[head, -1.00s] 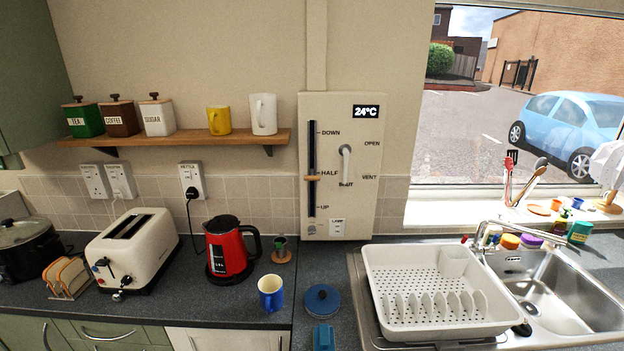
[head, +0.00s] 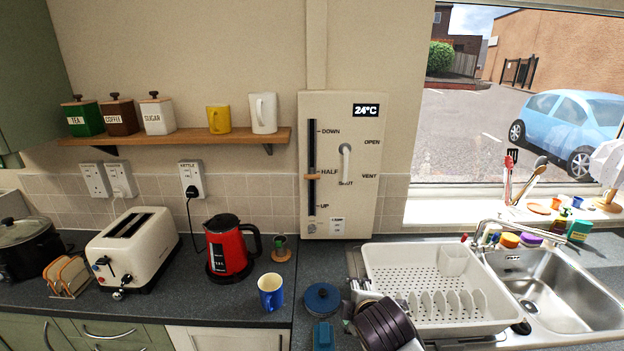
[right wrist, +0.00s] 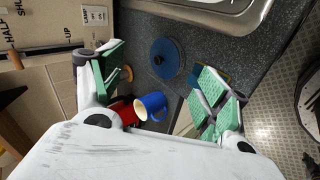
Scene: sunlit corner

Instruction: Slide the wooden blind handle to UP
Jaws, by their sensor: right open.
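A white wall panel (head: 365,200) carries a vertical black slot (head: 312,155) marked DOWN at the top, HALF in the middle and UP near the bottom. The wooden blind handle (head: 312,177) sits in the slot, level with HALF. A white lever (head: 345,160) beside it has OPEN, VENT and SHUT labels. My right gripper (head: 352,302) is low in front of the counter, below the panel and well apart from the handle. In the right wrist view its green-padded fingers (right wrist: 160,88) are spread with nothing between them. My left gripper is not in view.
A white dish rack (head: 440,285) and the sink (head: 545,295) are right of the panel. The space directly before the panel is clear.

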